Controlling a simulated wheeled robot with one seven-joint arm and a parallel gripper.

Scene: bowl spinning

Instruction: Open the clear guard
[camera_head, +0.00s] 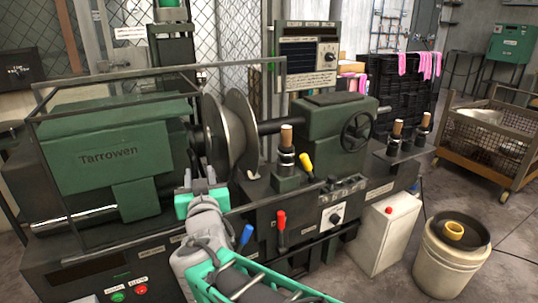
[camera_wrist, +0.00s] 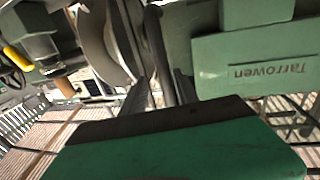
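The clear guard (camera_head: 150,72) is a see-through panel in a thin dark metal frame. It stands in front of the green Tarrowen headstock (camera_head: 108,152) and the round metal discs (camera_head: 238,135), with its top rail running across them. My gripper (camera_head: 199,178), with green parts, is in front of the machine, below and left of the discs. Its two dark fingers (camera_wrist: 158,92) are apart in the wrist view, with no object clearly held between them. I cannot tell whether they touch the guard's frame. The headstock also shows in the wrist view (camera_wrist: 255,65).
A red-handled lever (camera_head: 281,222), a blue-handled lever (camera_head: 246,235) and a yellow-handled lever (camera_head: 306,165) stick out from the machine near my arm. A tailstock with a handwheel (camera_head: 358,133) is to the right. A white bucket (camera_head: 450,260) and a wheeled cart (camera_head: 490,150) stand further right.

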